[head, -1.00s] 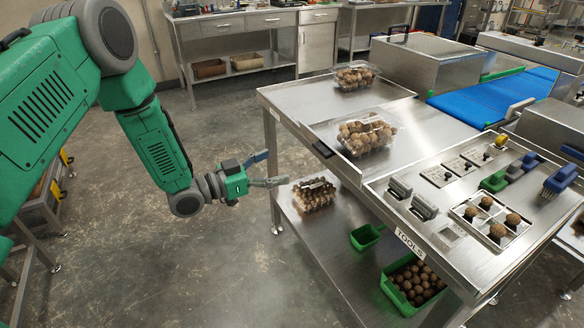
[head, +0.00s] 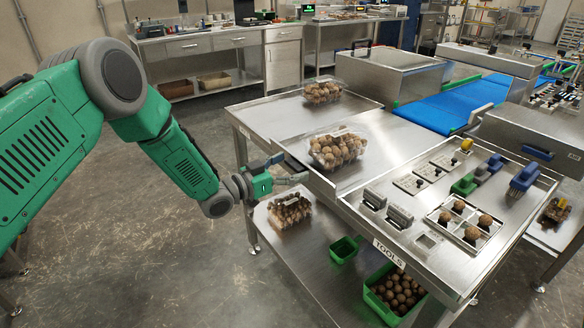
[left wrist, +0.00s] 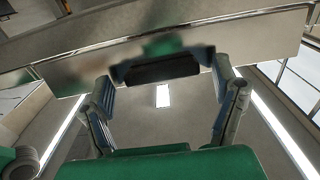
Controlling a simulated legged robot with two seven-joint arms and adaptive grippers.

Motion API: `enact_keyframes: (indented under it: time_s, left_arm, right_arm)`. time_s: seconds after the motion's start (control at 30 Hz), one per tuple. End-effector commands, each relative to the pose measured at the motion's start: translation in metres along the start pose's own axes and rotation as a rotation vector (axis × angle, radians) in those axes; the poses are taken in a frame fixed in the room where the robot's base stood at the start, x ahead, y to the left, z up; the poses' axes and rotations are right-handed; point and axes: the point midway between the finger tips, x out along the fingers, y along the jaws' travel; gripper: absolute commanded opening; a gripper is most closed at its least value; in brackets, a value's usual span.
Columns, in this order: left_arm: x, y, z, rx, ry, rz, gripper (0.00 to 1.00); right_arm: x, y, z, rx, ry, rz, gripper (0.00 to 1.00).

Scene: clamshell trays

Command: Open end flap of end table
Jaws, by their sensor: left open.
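The steel end table (head: 388,136) stands right of my left arm in the head view, its near left end toward my left gripper (head: 287,169). That gripper is open, its fingers at the table's end edge. In the left wrist view, a dark handle (left wrist: 162,72) sits on a steel panel (left wrist: 85,76), with the open fingers of my left gripper (left wrist: 164,88) either side of it. I cannot tell whether they touch it. In the head view the gripper mostly hides the handle. My right gripper is not in view.
Clear clamshells of brown round items stand on the table, at the back (head: 322,92) and middle (head: 338,148), and another on the lower shelf (head: 290,211). Tools lie in a tray at the right. Green bins (head: 343,249) sit below. The floor left of the table is clear.

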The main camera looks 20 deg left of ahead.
Motion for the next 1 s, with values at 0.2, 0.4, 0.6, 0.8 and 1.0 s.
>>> enact_keyframes:
  time_s: [0.2, 0.4, 0.6, 0.8, 1.0]
  left_arm:
    - [0.0022, 0.0021, -0.0008, 0.003, -0.003, -0.001, 0.81]
    - [0.0045, 0.0036, -0.0018, 0.007, -0.005, -0.003, 0.30]
    - [0.0038, 0.0025, -0.0018, 0.004, 0.000, 0.000, 0.30]
    - [0.0031, 0.0032, -0.0014, 0.003, 0.000, 0.002, 0.30]
    - [0.0018, 0.0020, -0.0006, 0.003, 0.000, -0.001, 0.30]
  right_arm:
    - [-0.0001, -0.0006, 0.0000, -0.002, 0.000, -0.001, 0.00]
    - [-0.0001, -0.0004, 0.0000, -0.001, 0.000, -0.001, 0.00]
    - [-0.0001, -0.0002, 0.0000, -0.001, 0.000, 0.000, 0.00]
    - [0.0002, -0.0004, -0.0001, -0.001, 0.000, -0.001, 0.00]
    - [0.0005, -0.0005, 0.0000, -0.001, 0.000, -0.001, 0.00]
